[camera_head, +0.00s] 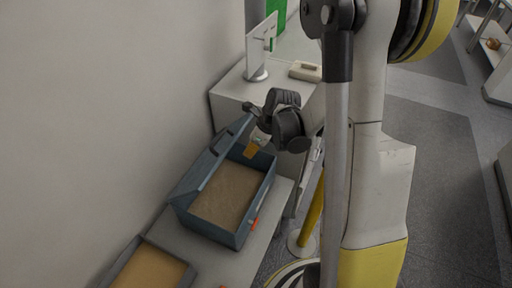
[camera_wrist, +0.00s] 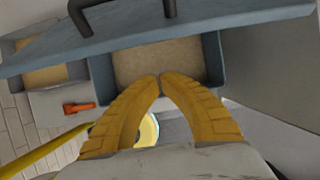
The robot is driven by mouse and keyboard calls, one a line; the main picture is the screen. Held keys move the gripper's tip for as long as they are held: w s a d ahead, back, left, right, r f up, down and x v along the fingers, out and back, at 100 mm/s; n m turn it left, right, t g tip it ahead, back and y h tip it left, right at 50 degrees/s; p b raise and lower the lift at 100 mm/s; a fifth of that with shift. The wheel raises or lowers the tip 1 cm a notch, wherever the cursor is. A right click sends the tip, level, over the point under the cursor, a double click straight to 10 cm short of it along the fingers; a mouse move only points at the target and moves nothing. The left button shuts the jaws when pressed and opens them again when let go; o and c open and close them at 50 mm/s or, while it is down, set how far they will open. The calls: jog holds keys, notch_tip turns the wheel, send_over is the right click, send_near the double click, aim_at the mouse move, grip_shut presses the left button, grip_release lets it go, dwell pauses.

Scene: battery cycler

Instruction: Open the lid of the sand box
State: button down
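The sand box (camera_head: 243,229) is a blue-grey case on a light bench along the wall, with tan sand (camera_head: 226,192) showing inside. Its lid (camera_head: 208,160) is raised and tilted up along the wall side, so the box stands open. In the wrist view the lid (camera_wrist: 215,27) crosses the top of the picture, with a dark handle (camera_wrist: 170,8) on it. The sand (camera_wrist: 150,62) shows below it. My gripper (camera_head: 251,151) is at the far end of the box, by the raised lid. In the wrist view its yellow fingertips (camera_wrist: 161,78) meet with nothing between them.
A second sand-filled box (camera_head: 150,267) sits nearer on the bench. A white cabinet (camera_head: 232,98) with a sign stand (camera_head: 262,46) and a small pale box (camera_head: 305,71) is behind. A yellow post (camera_head: 311,213) stands right of the bench. Open floor (camera_head: 440,150) lies right.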

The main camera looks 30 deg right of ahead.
jog(key=r, duration=0.1)
jog(key=w+a, duration=0.1)
jog(key=r, duration=0.1)
jog(key=shift+w+a+r, duration=0.25)
jog(key=shift+w+r, duration=0.1)
jog(key=shift+w, duration=0.05)
jog(key=shift+r, duration=0.1)
